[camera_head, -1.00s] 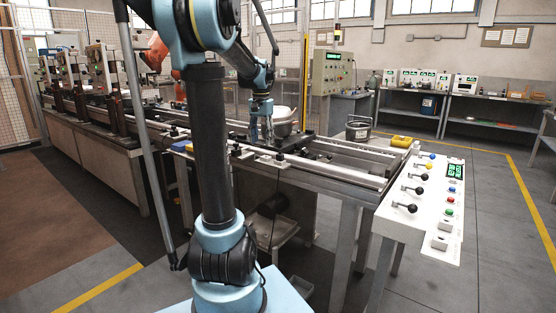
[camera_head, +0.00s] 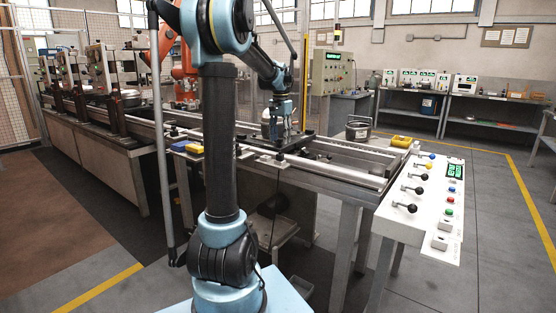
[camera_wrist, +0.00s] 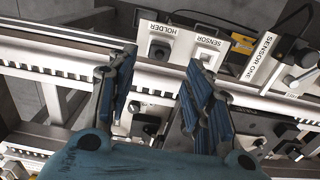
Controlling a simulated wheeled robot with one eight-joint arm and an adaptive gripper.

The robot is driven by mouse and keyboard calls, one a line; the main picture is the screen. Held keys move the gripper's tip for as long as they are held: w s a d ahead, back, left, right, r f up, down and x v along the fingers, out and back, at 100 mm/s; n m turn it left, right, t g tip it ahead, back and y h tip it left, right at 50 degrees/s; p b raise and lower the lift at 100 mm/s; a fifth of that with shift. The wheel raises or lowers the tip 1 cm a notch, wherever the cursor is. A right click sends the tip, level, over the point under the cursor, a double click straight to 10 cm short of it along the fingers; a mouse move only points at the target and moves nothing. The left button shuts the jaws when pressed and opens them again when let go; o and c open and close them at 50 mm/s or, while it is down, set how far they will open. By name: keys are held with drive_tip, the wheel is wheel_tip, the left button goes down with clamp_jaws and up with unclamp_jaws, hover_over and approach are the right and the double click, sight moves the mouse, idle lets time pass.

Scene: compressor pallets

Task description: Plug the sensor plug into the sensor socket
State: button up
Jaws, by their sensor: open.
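My gripper (camera_wrist: 160,62) is open and empty, with its two blue-padded fingers apart above the rail. It also shows small over the conveyor in the head view (camera_head: 283,125). In the wrist view, a plate marked HOLDER (camera_wrist: 160,42) with a dark fitting lies just beyond the gap between the fingers. A plate marked SENSOR (camera_wrist: 208,50) with a small pale fitting, perhaps the sensor socket, is to its right, beyond the right finger. A black plug-like part (camera_wrist: 303,56) with a dark cable sits by the SENSOR ONE label. I cannot tell for sure which part is the sensor plug.
The conveyor rails (camera_head: 335,172) run below my gripper. A white control panel (camera_head: 425,200) with black levers stands at the right. An orange robot arm (camera_head: 160,50) is at the back left.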

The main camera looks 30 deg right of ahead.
sight(280, 153)
drive_tip(key=shift+f, duration=3.9)
clamp_jaws()
drive_tip(key=shift+r, duration=0.1)
drive_tip(key=shift+r, duration=2.85)
drive_tip(key=shift+s, duration=0.1)
